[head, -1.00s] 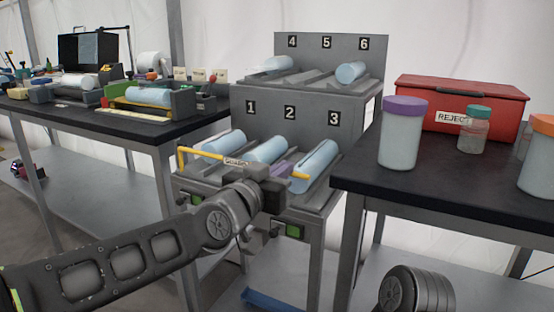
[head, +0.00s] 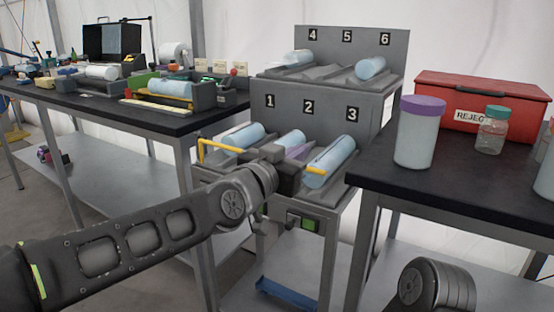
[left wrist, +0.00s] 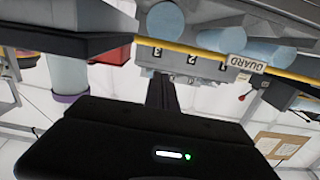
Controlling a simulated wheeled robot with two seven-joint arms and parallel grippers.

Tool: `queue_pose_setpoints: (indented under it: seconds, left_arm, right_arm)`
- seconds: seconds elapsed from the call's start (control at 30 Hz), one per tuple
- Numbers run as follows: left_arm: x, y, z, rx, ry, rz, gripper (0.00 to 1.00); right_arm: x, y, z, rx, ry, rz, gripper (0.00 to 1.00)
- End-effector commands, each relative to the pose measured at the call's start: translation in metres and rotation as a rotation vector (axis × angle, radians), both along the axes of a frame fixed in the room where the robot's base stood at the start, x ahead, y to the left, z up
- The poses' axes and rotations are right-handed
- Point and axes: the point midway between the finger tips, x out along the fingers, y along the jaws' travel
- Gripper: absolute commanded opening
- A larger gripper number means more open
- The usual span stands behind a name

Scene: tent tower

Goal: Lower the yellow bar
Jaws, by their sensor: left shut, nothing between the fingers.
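The yellow bar (head: 222,147) runs across the front of the lower rack (head: 328,205), raised in front of the blue cylinders, with a bent end at the left. Its right end shows near slot 3; my gripper hides its middle. In the left wrist view the yellow bar (left wrist: 195,52) crosses with a white GUARD label (left wrist: 246,64) on it. My left gripper (head: 288,166) is shut and empty, at the bar's middle. In the left wrist view my fingers (left wrist: 160,92) point toward the bar; I cannot tell whether they touch it. My right gripper is out of view.
Blue cylinders lie in the lower slots, one (head: 330,162) below number 3, and others on the upper tier. A dark table with a purple-lidded jar (head: 419,133) and a red REJECT box (head: 478,100) stands at the right. A cluttered bench (head: 165,122) stands at the left.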

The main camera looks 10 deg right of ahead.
Motion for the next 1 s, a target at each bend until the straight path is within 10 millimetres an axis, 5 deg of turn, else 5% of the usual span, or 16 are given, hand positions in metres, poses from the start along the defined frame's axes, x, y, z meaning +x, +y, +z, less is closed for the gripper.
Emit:
queue_pose_setpoints:
  seconds: [0.4, 1.0]
  left_arm:
    - [-0.067, 0.055, 0.004, -0.003, -0.012, -0.001, 0.0]
    - [-0.077, 0.065, 0.013, -0.016, -0.007, 0.004, 0.0]
  right_arm:
    - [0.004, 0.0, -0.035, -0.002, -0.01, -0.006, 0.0]
    - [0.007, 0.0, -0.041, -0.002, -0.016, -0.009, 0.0]
